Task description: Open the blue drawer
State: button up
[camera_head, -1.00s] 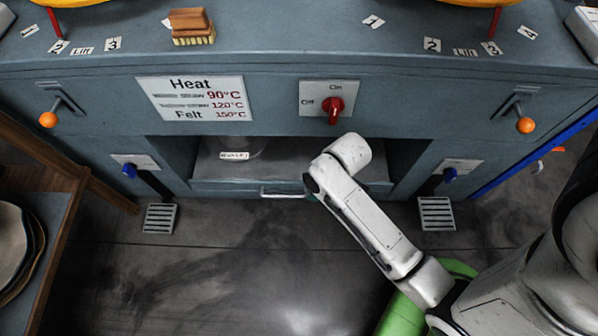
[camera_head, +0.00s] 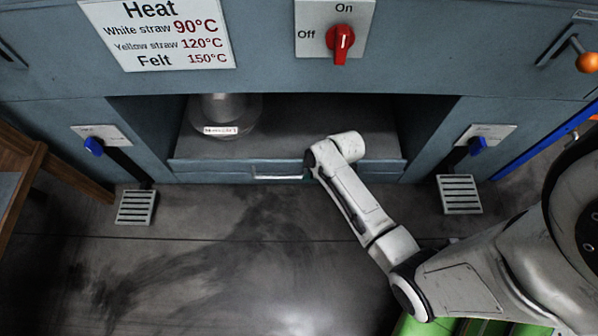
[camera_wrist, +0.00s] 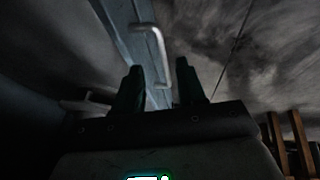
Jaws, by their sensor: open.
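The blue-grey drawer (camera_head: 215,172) is low in the cabinet, below the dark recess. Its pale bar handle (camera_head: 278,177) is on the front, just left of the end of my arm. In the head view my gripper is mostly hidden behind my wrist, by the drawer front. In the wrist view my gripper (camera_wrist: 160,70) is open, with two dark fingers apart. The handle (camera_wrist: 150,42) shows beyond the fingers, and its lower end lies between them in the picture. The drawer front (camera_wrist: 125,35) runs beside the handle. I cannot tell whether the fingers touch the handle.
A metal cylinder on a round base (camera_head: 222,110) stands in the recess. Floor pedals lie left (camera_head: 136,207) and right (camera_head: 459,194). A red switch (camera_head: 341,42) and a heat sign (camera_head: 160,32) are above. A wooden rack (camera_head: 22,185) stands left. The middle floor is clear.

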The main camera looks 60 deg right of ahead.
aim_at(296, 177)
jog(key=b+x, duration=0.4)
jog(key=x, duration=0.4)
jog(key=shift+a, duration=0.1)
jog(key=shift+c, duration=0.5)
grip_shut()
